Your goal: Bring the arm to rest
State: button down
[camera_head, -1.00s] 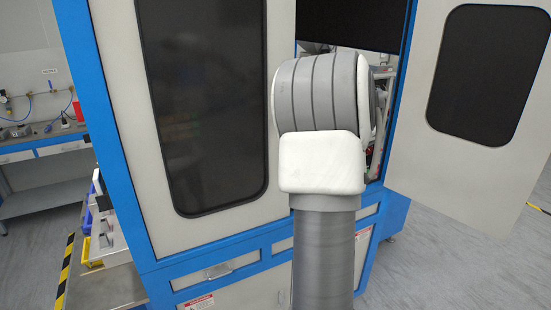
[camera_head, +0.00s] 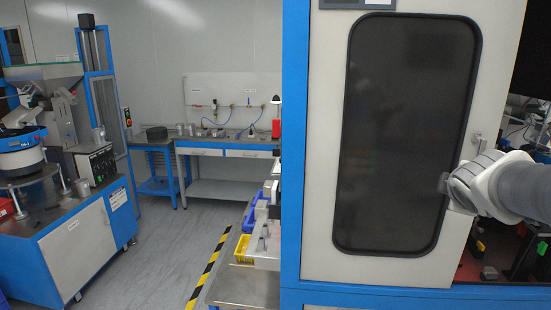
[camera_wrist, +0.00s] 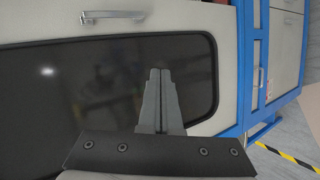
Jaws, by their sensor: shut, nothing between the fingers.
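My arm comes in from the right edge of the head view, with its white and grey wrist in front of the right part of the cabinet door. My gripper (camera_wrist: 160,72) points into the wrist view with its two grey fingers together and nothing between them. The blue-framed cabinet (camera_head: 294,150) has a light door (camera_head: 322,240) with a dark window (camera_head: 405,130). In the wrist view, the window and a metal handle (camera_wrist: 112,16) lie beyond the fingers. I cannot tell how far the fingertips are from the door.
A side table (camera_head: 245,290) with yellow and blue bins stands left of the cabinet. A workbench (camera_head: 225,150) is at the back, and a blue-framed machine (camera_head: 75,235) stands at the left. The grey floor (camera_head: 170,240) between them is clear.

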jog(key=s+a+f+m+g+y, duration=0.2)
jog(key=s+a+f+m, duration=0.3)
jog(key=s+a, duration=0.4)
jog(key=s+a+f+m+g+y, duration=0.3)
jog(key=s+a, duration=0.6)
jog(key=a, duration=0.5)
notch_tip(320, 180, down, 3)
jog(key=m+y, duration=0.1)
jog(key=m, duration=0.1)
jog(key=shift+s+a+f+m+y, duration=0.15)
jog(key=shift+s+a+m+y, duration=0.05)
jog(key=shift+a+m+y, duration=0.2)
